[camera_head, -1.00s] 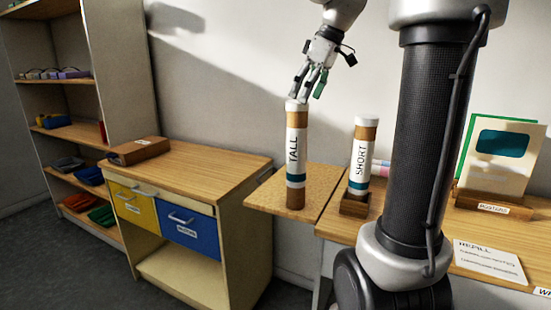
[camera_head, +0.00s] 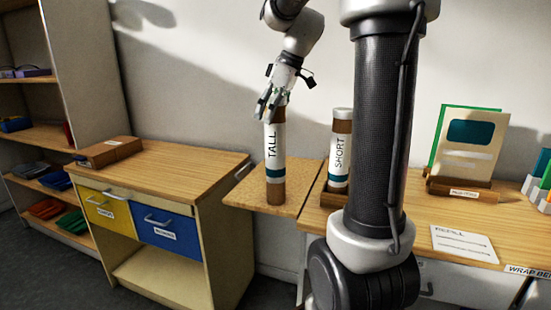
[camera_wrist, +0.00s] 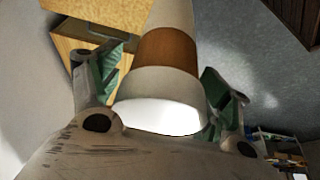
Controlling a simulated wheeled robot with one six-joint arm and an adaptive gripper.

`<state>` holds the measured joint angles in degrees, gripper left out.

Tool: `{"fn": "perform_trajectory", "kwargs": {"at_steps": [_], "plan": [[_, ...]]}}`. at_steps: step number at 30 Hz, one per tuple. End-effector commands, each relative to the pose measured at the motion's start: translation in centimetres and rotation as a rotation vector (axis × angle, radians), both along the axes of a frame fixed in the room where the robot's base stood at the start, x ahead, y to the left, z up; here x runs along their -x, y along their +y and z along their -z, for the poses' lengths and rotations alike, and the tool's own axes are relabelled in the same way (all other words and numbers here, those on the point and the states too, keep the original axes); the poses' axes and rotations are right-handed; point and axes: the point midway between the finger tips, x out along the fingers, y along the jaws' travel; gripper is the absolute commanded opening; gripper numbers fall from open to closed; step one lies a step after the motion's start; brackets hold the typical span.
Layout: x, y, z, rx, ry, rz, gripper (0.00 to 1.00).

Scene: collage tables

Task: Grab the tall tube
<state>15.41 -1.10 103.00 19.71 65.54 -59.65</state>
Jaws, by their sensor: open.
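The tall tube (camera_head: 275,152) stands upright on a small cork-coloured side panel (camera_head: 246,196) in the head view. It is brown with a white label reading TALL and a teal band. My gripper (camera_head: 269,110) is over the tube's top end and hides its cap in the head view. In the wrist view the tube's white cap (camera_wrist: 165,100) and brown band lie between the two open green-padded fingers (camera_wrist: 162,92). A gap shows on the left side of the cap; I cannot tell whether the right finger touches it.
A shorter tube labelled SHORT (camera_head: 340,150) stands in a wooden holder to the right, close to my arm. A cabinet (camera_head: 180,160) with yellow and blue drawers stands to the left, a brown case (camera_head: 107,151) on it. A card stand (camera_head: 460,187) is at right.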

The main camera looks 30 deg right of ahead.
Motion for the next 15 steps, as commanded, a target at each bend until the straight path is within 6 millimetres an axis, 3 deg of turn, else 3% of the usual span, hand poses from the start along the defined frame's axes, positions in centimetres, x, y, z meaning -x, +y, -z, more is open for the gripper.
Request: {"fn": "perform_trajectory", "kwargs": {"at_steps": [2, 12, 15], "plan": [[0.00, 0.00, -0.01, 0.000, 0.000, 0.000, 0.73], [0.00, -0.01, -0.03, 0.000, 0.000, 0.001, 0.13], [0.00, -0.01, -0.03, 0.000, 0.000, 0.001, 0.12]]}}
